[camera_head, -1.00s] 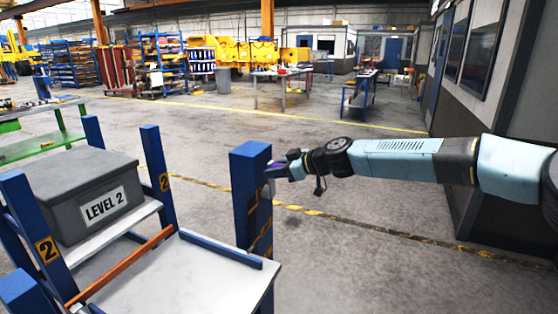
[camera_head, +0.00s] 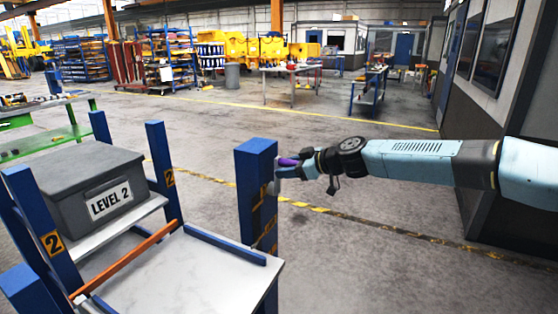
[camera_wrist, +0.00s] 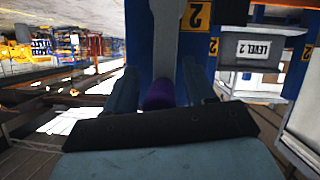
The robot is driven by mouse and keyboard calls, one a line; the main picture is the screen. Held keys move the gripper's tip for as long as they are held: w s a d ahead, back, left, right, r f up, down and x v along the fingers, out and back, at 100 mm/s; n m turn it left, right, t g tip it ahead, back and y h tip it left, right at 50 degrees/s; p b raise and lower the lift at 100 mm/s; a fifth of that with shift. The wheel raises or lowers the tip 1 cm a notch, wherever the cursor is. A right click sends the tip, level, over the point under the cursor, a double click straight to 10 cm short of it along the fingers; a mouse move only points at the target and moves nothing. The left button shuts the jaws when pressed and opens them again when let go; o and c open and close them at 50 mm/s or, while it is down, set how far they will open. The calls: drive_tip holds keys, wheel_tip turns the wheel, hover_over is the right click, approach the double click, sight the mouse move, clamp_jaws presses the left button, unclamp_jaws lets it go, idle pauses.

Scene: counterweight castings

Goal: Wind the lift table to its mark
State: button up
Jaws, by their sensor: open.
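The lift table's pale top (camera_head: 185,282) stands at lower left in the head view, with a blue strip along its right side. A blue post (camera_head: 256,190) rises at its right corner. A grey crank arm (camera_head: 273,187) with a purple handle (camera_head: 288,161) is on the post's right side. In the wrist view the crank arm (camera_wrist: 166,35) runs up from the purple handle (camera_wrist: 160,95). My gripper (camera_wrist: 160,88) is open, with one finger on each side of the handle. Whether the fingers touch it I cannot tell. It also shows in the head view (camera_head: 297,167).
A grey box (camera_head: 90,188) labelled LEVEL 2 sits on a shelf (camera_head: 118,232) beside the lift table. Posts there carry yellow "2" plates (camera_head: 51,244). An orange bar (camera_head: 125,260) lies between table and shelf. Floor to the right is clear up to a dark cabin wall (camera_head: 495,95).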

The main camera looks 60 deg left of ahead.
drive_tip(key=v, duration=1.3)
drive_tip(key=shift+w+d, duration=0.25)
drive_tip(key=shift+r, duration=0.15)
